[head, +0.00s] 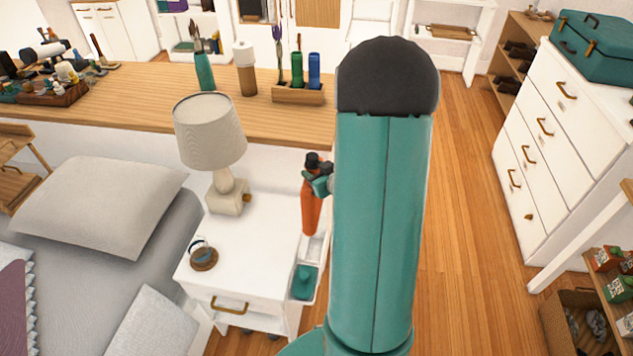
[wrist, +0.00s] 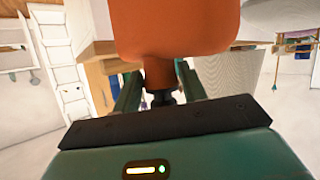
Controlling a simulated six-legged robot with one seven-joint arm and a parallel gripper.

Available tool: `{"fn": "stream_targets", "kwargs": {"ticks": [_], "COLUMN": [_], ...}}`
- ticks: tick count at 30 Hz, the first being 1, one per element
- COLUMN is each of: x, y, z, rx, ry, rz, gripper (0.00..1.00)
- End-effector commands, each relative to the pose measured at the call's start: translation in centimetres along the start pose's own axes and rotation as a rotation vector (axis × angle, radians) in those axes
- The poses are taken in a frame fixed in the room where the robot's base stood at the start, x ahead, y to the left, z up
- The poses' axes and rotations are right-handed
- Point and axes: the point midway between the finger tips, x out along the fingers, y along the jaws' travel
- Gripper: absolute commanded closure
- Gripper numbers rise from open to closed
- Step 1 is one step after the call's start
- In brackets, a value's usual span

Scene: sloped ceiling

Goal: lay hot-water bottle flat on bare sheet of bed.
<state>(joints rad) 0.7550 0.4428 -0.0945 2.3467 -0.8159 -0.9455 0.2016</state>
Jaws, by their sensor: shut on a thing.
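The orange hot-water bottle (head: 311,208) hangs roughly upright beside the white nightstand, its dark stopper at the top. My gripper (head: 319,178) is shut on its neck, just below the stopper. In the wrist view the orange body (wrist: 176,28) fills the top middle, and the neck lies between the two green fingers of my gripper (wrist: 160,78). The bed (head: 90,278) is at the lower left of the head view, with a bare grey sheet between a pillow and other bedding. The bottle is apart from the bed, with the nightstand between them.
A grey pillow (head: 100,203), a pale cushion (head: 152,325) and a purple cover (head: 12,310) lie on the bed. A long wooden counter (head: 150,100) runs behind. Open floor is right.

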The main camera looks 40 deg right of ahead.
Motion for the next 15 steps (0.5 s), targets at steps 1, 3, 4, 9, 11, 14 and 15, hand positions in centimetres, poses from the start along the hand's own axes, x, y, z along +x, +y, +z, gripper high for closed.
{"fn": "stream_targets", "kwargs": {"ticks": [1,3,4,9,11,14,15], "x": [-0.2,-0.3,-0.4,-1.0,-1.2,-1.5,-1.6], "y": [0.1,0.2,0.2,0.3,0.4,0.4,0.5], "z": [-0.6,-1.1,-1.3,-2.6,-3.0,-3.7,-4.0], "rx": [-0.003,-0.003,-0.002,-0.002,-0.003,-0.003,-0.003], "ry": [0.005,0.005,0.005,0.005,0.006,0.005,0.005], "rz": [0.001,0.002,0.002,0.001,0.002,0.002,0.002], "gripper": [0.78,0.78,0.78,0.78,0.78,0.78,0.78]}}
